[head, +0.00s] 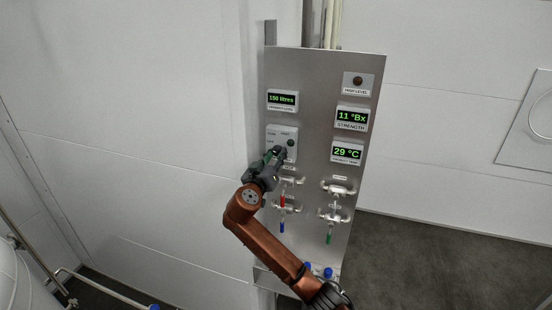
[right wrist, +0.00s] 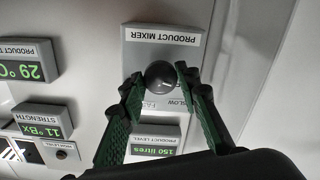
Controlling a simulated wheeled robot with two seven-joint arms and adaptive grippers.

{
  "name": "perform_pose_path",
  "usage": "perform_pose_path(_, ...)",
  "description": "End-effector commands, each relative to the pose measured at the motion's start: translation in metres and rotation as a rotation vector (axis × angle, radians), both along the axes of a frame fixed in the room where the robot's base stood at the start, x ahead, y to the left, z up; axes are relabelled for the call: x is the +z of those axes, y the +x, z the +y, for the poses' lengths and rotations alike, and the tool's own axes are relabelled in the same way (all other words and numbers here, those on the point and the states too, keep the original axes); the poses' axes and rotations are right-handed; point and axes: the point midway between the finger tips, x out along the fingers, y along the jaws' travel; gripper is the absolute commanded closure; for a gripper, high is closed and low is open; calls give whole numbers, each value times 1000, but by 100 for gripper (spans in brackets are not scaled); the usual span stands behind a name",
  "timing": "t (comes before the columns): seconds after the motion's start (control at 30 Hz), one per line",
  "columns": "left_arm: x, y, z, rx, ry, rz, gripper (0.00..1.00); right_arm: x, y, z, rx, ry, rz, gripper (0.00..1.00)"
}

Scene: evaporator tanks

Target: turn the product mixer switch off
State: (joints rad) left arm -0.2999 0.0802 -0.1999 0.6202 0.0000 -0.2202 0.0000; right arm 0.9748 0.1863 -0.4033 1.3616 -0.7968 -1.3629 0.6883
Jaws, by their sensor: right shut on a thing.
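The product mixer switch is a dark round knob (right wrist: 160,76) on a grey plate (right wrist: 196,52) marked PRODUCT MIXER, shown upside down in the right wrist view. The word SLOW reads beside the knob, and another label is partly hidden. In the head view the knob (head: 290,143) sits on its plate (head: 275,131) on the steel panel. My right gripper (head: 281,152) reaches the plate from below. In the right wrist view its green-padded fingers (right wrist: 160,84) are shut on the knob, one on each side. Which way the knob points cannot be told. My left gripper is not in view.
The panel (head: 315,75) also bears green displays for level (head: 282,99), strength (head: 351,117) and temperature (head: 347,152). Valves (head: 337,188) with coloured handles stick out below the switch, close to my right arm. A white wall lies left of the panel.

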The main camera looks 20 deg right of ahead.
Motion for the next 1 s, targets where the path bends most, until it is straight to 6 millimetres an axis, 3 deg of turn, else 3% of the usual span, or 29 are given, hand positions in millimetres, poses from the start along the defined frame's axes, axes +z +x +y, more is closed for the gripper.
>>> perform_pose_path(0.4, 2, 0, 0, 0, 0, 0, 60, -1, 0, -1, -1, -182, 127, 94)
perform_pose_path(1.0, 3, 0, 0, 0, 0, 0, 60, -1, 0, -1, -1, -218, 149, 94)
